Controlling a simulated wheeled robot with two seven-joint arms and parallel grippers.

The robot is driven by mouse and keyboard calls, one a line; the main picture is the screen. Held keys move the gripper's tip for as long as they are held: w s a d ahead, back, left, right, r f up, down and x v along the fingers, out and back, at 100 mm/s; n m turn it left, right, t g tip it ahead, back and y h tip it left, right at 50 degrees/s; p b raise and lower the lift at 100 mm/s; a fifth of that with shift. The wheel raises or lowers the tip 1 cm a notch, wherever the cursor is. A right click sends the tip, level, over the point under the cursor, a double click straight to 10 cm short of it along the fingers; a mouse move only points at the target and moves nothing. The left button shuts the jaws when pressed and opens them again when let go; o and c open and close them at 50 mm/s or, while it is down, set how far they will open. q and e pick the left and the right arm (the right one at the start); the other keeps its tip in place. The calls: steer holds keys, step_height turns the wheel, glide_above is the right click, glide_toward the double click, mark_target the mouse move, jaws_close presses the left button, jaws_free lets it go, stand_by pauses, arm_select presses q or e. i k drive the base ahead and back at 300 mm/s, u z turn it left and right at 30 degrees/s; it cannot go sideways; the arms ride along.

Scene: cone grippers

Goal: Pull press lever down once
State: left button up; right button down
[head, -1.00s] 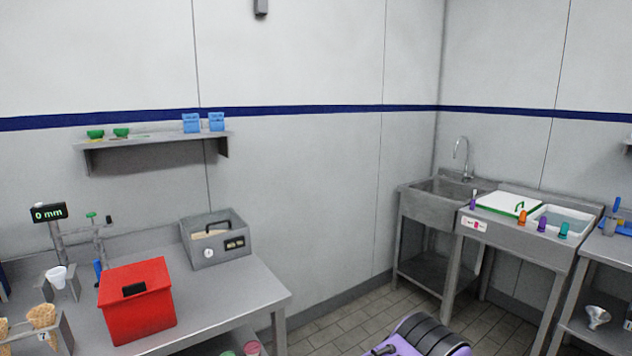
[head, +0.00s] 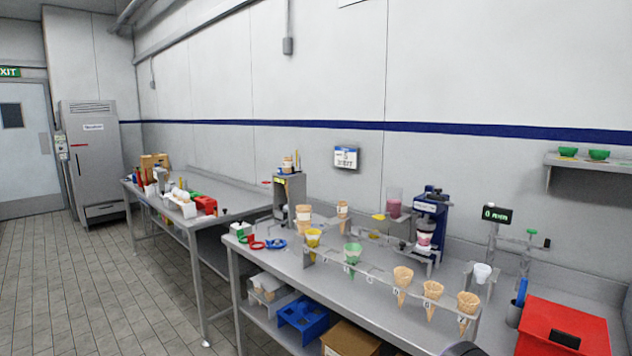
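A blue press-like machine (head: 430,225) stands upright at the back of the near steel table in the head view, with a dark top and a pink-filled cup in it. I cannot make out a lever on it clearly at this size. To its right stands a metal post with a green knob (head: 532,232) and a dark-tipped side arm, beside a display (head: 497,214). Neither of my grippers shows clearly. A small dark shape at the bottom edge may be part of me.
A rack (head: 385,278) of cones runs along the table front. A red box (head: 562,328) fills the right corner. A pink-filled clear container (head: 393,203) stands left of the blue machine. A second table (head: 235,200) lies further left. The tiled floor (head: 100,290) at left is clear.

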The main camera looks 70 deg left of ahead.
mark_target(431, 196)
steer(key=u, duration=2.1)
